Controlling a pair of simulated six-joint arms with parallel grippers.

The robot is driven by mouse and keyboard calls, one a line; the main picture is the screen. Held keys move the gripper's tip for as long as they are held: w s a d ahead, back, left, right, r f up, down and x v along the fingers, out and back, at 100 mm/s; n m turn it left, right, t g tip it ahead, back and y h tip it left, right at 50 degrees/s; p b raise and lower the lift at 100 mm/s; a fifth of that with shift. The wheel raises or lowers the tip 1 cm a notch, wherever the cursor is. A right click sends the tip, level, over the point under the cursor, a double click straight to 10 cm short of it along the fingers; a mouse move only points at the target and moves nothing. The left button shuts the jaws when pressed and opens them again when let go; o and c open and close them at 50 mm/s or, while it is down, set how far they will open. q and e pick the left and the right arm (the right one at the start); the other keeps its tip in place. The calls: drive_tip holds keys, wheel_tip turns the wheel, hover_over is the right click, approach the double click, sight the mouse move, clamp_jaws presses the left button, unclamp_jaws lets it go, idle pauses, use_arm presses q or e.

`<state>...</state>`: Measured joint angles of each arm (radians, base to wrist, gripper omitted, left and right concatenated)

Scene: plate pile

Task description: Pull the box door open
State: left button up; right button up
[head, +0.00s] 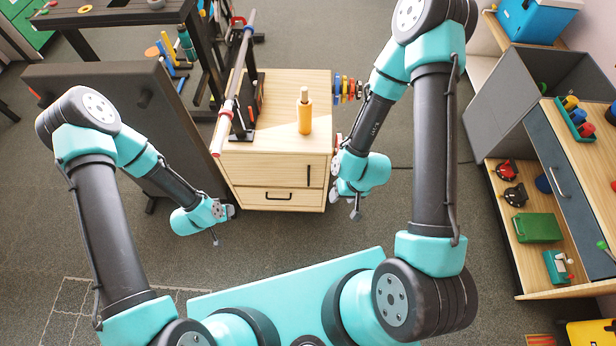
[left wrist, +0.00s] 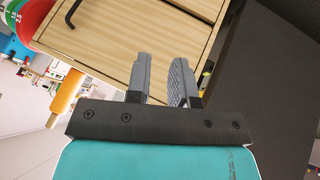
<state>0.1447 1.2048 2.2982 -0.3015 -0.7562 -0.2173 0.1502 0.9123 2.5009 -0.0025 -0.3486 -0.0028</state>
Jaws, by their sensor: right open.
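The box is a light wooden cabinet (head: 262,166) in the middle of the head view. A dark vertical handle (head: 308,176) sits at the right of its upper front, which looks shut. A drawer with a dark horizontal handle (head: 279,196) lies below. My left gripper (head: 224,224) is by the box's lower left front corner. In the left wrist view its fingers (left wrist: 162,82) are apart with nothing between them, and the wooden front (left wrist: 130,40) fills the view behind. My right gripper (head: 345,206) is open and empty, just right of the box's front, near the handle's side.
An orange bottle-like object (head: 305,112) and a rack with a long bar (head: 238,80) stand on the box. A dark panel (head: 130,90) stands close at its left. A shelf unit (head: 560,150) is at the far right. Floor in front is clear.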

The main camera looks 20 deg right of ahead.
use_arm(q)
drive_tip(key=d+f+m+t+h, duration=0.3)
drive_tip(key=d+f+h, duration=0.1)
drive_tip(key=d, duration=0.5)
drive_tip(key=d+f+m+t+h, duration=0.3)
drive_tip(key=d+f, duration=0.4)
drive_tip(key=d, duration=0.3)
drive_tip(key=shift+d+f+m+h, duration=0.15)
drive_tip(key=shift+d+m+h, duration=0.15)
drive_tip(key=shift+m+h, duration=0.4)
drive_tip(key=shift+w+d, duration=0.1)
drive_tip(key=shift+w, duration=0.1)
hover_over(309, 185)
drive_tip(key=shift+w, duration=0.3)
drive_tip(key=shift+c, duration=0.5)
clamp_jaws()
